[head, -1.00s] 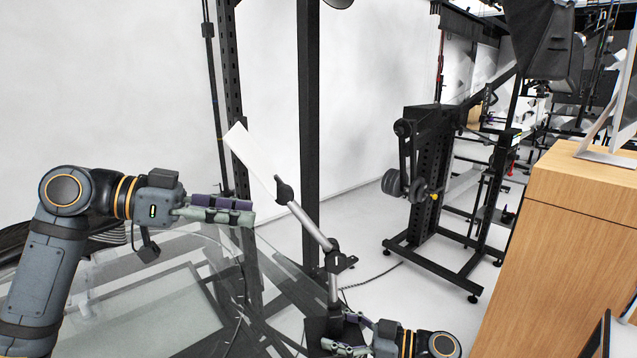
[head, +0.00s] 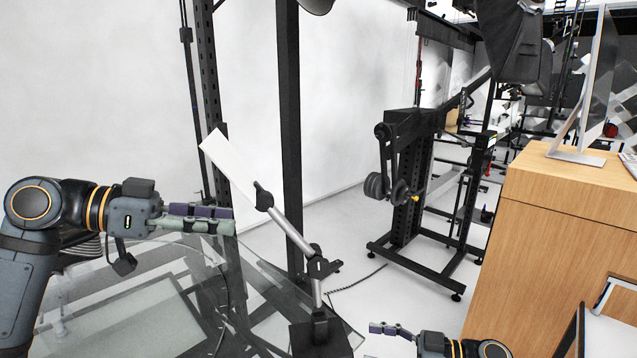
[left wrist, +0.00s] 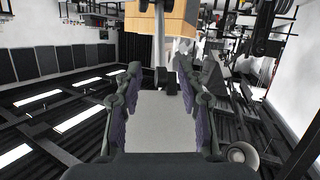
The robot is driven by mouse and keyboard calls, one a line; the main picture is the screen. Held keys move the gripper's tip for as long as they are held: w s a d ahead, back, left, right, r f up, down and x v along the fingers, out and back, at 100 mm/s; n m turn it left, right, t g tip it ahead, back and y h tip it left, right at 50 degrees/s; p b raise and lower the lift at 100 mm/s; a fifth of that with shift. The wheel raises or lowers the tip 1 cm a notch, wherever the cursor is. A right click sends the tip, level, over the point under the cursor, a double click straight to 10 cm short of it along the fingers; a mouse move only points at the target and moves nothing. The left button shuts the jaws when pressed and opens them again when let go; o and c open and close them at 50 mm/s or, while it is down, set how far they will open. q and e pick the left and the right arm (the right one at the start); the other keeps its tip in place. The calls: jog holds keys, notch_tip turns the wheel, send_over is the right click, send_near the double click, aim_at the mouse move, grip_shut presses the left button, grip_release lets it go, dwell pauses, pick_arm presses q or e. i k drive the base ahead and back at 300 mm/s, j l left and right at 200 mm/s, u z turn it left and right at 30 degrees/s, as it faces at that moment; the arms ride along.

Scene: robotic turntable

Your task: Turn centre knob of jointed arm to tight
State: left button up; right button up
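The jointed arm (head: 291,235) has silver links and stands on a black base (head: 321,338) in the head view. Its black centre joint with the knob (head: 318,267) is at mid-height. A white panel (head: 228,163) is at its upper end, past a black upper joint (head: 263,197). My left gripper (head: 200,219) is left of the jointed arm and apart from it. The left wrist view shows its fingers (left wrist: 162,105) apart, with a pale flat panel visible between them. My right gripper (head: 385,342) is low, right of the base; its fingers look apart, the lower one mostly cut off.
A glass table (head: 130,310) lies below my left arm. A black post (head: 290,140) stands behind the jointed arm. A black frame with weights (head: 405,190) stands further back. A wooden cabinet (head: 535,250) is at right. Open floor lies between.

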aim_at(317, 268)
jog(key=k+l, duration=0.25)
jog(key=k, duration=0.25)
jog(key=k+l, duration=0.2)
jog(key=k, duration=0.25)
jog(key=k+l, duration=0.25)
jog(key=k, duration=0.25)
